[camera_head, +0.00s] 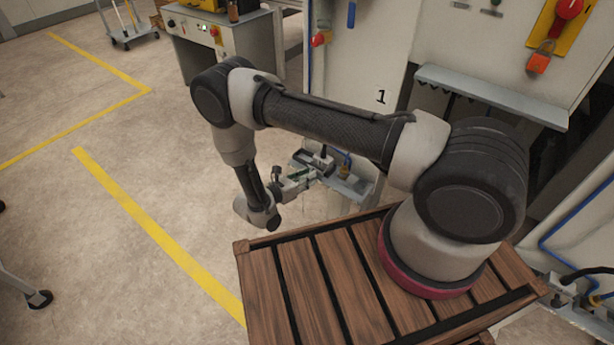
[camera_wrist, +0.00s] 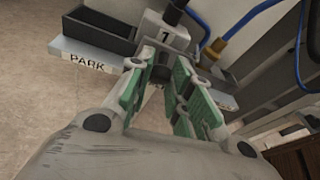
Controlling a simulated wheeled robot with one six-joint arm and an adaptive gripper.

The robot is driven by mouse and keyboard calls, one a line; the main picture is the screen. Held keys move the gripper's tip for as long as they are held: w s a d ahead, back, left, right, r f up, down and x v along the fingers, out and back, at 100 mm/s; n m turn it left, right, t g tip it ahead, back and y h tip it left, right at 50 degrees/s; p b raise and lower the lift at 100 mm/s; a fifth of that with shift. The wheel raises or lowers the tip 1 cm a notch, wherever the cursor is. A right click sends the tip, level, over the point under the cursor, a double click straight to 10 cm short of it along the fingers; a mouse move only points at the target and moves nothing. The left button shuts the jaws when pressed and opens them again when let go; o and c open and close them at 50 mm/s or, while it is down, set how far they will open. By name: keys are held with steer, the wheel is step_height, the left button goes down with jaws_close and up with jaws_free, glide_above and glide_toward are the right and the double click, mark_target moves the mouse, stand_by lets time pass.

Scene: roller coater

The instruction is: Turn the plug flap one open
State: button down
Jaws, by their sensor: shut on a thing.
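The socket box (camera_wrist: 163,30) is light grey with a number label and a dark plug on top, at the top middle of the wrist view. Below its label, a small dark grey piece (camera_wrist: 160,72), which looks like the plug flap, sits between my fingertips. My gripper (camera_wrist: 159,66) has green-padded fingers and is shut on this piece. Its angle is hard to tell because the fingers hide its sides. In the head view, my gripper (camera_head: 308,176) reaches from the left to the small bracket low on the machine front; the flap is too small to make out there.
A grey ledge marked PARK (camera_wrist: 85,58) with a dark tray (camera_wrist: 98,32) stands left of the box. The machine panel marked 1 (camera_head: 381,97) rises behind.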

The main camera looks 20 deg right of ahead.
steer(key=shift+s+a+f+m+t+h, duration=0.15)
steer(key=shift+f+t+h, duration=0.4)
steer(key=shift+h, duration=0.4)
steer(key=shift+a+f+m+t+h, duration=0.1)
steer(key=shift+f+t+h, duration=0.4)
steer(key=shift+h, duration=0.4)
steer(key=shift+s+a+f+m+t+h, duration=0.15)
steer(key=shift+f+t+h, duration=0.35)
steer(key=shift+h, duration=0.45)
steer(key=c, duration=1.3)
jaws_free()
steer(key=v, duration=0.7)
steer(key=shift+f, duration=0.2)
steer(key=shift+s+a, duration=0.1)
steer(key=shift+a, duration=0.05)
